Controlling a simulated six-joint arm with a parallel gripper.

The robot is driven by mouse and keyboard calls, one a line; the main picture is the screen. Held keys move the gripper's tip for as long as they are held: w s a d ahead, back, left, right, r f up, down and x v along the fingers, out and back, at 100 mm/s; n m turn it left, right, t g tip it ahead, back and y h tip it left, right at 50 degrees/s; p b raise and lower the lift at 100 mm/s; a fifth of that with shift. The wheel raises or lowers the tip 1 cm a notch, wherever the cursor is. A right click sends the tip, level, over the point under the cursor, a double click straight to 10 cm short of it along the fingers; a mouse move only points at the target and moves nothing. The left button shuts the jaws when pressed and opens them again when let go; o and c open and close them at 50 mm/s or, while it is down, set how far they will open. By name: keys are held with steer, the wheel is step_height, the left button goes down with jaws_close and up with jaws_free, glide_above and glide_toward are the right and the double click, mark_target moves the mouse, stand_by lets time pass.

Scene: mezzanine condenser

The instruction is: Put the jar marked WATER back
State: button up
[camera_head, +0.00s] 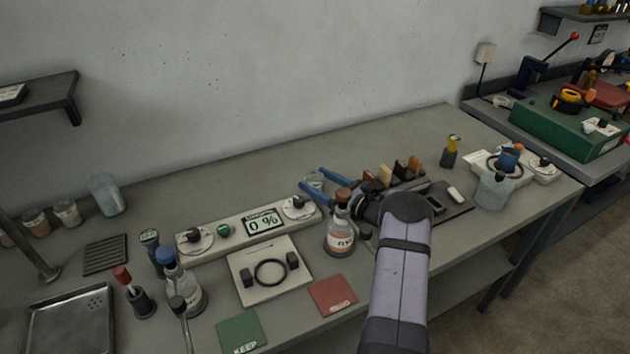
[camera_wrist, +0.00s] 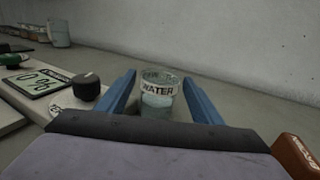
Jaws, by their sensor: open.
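The jar marked WATER (camera_wrist: 158,97) is a small clear glass jar with a white label, upright on the bench near the wall. Its label faces my wrist camera. In the head view the jar (camera_head: 314,179) shows between the tips of my blue fingers. My gripper (camera_head: 311,181) is open and low over the bench. In the wrist view its fingers (camera_wrist: 161,88) stand on either side of the jar, with a gap visible on both sides. How far the jar sits between them in depth is hard to tell.
A grey console reading 0 % (camera_head: 264,222) with knobs lies left of the jar. Upright brown blocks (camera_head: 384,173) are to the right. A larger glass jar (camera_head: 107,195) stands far left. Bench behind the console is clear.

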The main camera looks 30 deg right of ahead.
steer(key=shift+o, duration=0.5)
steer(key=b+v, duration=0.2)
steer(key=v, duration=0.9)
